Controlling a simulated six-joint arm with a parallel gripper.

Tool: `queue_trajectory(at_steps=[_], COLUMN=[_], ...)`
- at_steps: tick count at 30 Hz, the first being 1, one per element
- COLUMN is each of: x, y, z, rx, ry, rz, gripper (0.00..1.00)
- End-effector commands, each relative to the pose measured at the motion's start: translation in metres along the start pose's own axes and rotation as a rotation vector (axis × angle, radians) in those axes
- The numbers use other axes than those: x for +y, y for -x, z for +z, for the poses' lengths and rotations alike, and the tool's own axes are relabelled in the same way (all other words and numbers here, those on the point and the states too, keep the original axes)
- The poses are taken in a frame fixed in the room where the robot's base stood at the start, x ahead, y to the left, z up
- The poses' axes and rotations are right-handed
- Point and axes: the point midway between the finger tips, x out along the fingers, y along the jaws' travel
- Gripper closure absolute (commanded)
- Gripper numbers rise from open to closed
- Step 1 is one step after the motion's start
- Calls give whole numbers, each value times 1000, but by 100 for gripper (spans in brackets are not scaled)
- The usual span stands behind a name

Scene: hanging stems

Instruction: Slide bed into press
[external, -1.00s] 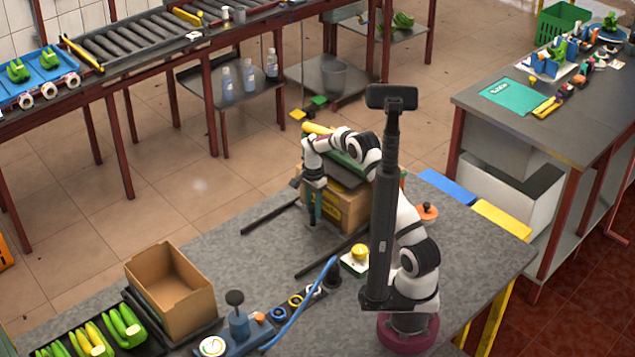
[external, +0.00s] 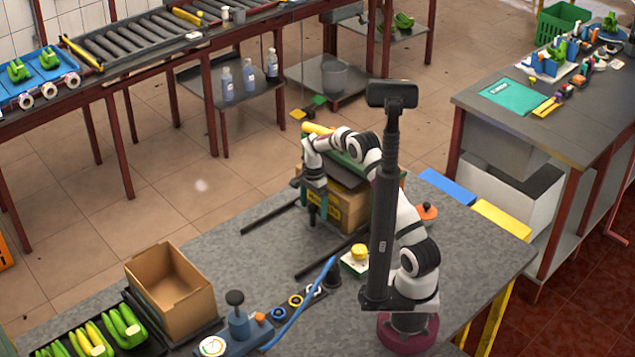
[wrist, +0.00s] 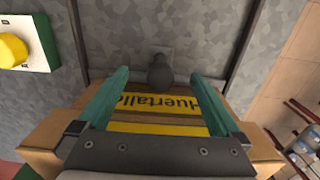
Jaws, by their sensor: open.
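My gripper (external: 318,212) is open, pointing down in front of a brown box (external: 352,205) with a yellow lettered label. In the wrist view its two teal fingers (wrist: 158,76) stand apart, one on each side of a grey knob (wrist: 160,72). I cannot tell whether either finger touches it. The box's label (wrist: 160,112) shows between the fingers. The box sits beneath a dark plate and green structure (external: 352,160), which seems to be the press, partly hidden by my arm. The bed is not clearly distinguishable; the knob may belong to it.
Two dark rails (external: 270,216) and (external: 330,254) run along the table toward the box. A yellow button on a green-and-white housing (external: 356,257) stands nearby. An empty carton (external: 170,290) and a crate of bananas (external: 92,335) are at lower left. Table between the rails is clear.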

Motion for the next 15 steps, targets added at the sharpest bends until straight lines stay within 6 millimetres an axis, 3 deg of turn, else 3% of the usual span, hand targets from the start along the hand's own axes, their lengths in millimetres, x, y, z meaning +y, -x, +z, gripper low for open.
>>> queue_trajectory(at_steps=[15], x=[0], y=[50], z=[0], rx=[1], ry=[1], rz=[-2], gripper=[0])
